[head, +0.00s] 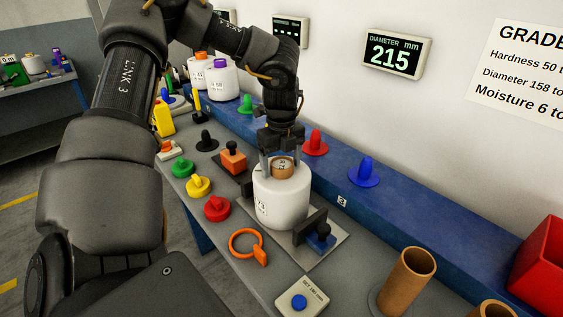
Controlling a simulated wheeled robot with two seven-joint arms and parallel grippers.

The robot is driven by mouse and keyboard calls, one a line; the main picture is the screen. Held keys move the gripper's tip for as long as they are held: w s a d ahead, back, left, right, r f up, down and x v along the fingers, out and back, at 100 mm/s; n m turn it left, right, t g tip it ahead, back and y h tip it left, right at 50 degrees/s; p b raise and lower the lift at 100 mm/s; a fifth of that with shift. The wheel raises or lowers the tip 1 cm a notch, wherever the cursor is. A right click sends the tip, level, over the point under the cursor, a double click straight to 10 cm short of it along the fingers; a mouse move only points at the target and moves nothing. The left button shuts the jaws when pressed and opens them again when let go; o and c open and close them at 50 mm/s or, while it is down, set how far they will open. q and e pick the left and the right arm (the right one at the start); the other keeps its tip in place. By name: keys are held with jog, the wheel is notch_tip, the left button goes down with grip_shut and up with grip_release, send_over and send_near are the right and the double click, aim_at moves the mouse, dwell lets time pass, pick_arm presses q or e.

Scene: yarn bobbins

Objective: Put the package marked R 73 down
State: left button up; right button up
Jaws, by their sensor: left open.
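A white yarn package (281,202) with a brown core stands upright on a grey plate (327,239) with dark jaw blocks. Its side label is partly legible and seems to end in 73. My left gripper (281,163) is just above the package, pointing down, its fingers open on either side of the brown core. I cannot tell whether the fingers touch the core. My right gripper is not in view.
A display reading 215 (395,54) is on the wall. A blue ledge (394,211) runs behind, with red (315,144) and blue (364,174) cones. Coloured knobs, an orange ring (246,243), a button box (301,298) and a cardboard tube (406,277) surround the plate.

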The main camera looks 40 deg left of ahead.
pick_arm(q)
jog(key=shift+w+r, duration=0.1)
jog(key=shift+r, duration=0.3)
notch_tip(320, 180, up, 11)
jog(key=b, duration=0.1)
jog(key=shift+r+b, duration=0.2)
jog(key=shift+b, duration=0.15)
